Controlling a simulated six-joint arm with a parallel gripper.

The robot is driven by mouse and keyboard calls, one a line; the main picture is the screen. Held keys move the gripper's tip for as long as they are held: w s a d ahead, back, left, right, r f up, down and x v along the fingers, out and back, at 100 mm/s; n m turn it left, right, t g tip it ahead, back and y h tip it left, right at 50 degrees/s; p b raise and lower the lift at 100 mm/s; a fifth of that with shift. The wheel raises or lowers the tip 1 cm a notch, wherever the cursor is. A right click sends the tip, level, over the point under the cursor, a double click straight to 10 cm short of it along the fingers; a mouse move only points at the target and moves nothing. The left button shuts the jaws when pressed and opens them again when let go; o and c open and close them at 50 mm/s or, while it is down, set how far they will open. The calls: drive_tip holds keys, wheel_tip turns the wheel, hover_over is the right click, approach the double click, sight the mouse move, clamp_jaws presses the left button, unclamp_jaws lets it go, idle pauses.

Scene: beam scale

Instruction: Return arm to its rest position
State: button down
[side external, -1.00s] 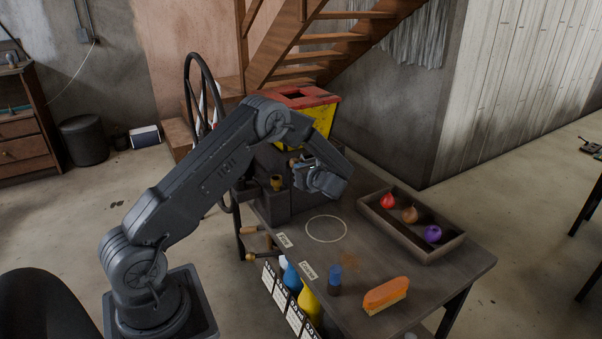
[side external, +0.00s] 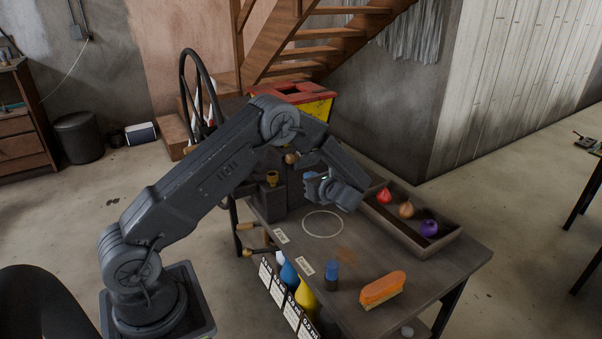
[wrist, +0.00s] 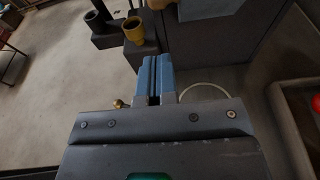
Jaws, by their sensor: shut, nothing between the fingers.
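My gripper (side external: 311,177) is above the back part of the workbench (side external: 440,290), behind the white circle (side external: 322,224) in the side view. In the wrist view its two blue fingers (wrist: 155,62) lie side by side, closed together with nothing held between them. My arm is bent at the elbow, with the forearm sloping down over the bench. The gripper is apart from the bench top and from the tray.
A wooden tray (side external: 447,244) at the right of the bench holds a red, a brown and a purple item. An orange brush (side external: 382,289) and a small blue-topped item (side external: 332,274) stand near the front. Dark blocks with a yellow cup (wrist: 134,29) are close behind the gripper.

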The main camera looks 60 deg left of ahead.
drive_tip(key=s+d+r+n+h, duration=0.7)
drive_tip(key=s+d+r+n, duration=0.2)
drive_tip(key=s+d+r, duration=0.45)
drive_tip(key=s+d+r+n+t+h, duration=0.2)
drive_tip(key=s+d+r+n+h, duration=0.1)
drive_tip(key=s+d+n+h, duration=0.1)
drive_tip(key=s+d+r+n+t+h, duration=0.3)
drive_tip(key=s+d+n+h, duration=0.1)
drive_tip(key=s+d, duration=0.3)
drive_tip(key=s+n, duration=0.1)
drive_tip(key=s, duration=0.1)
drive_tip(key=shift+s+d+t+h, duration=0.25)
drive_tip(key=shift+s+t+h, duration=0.05)
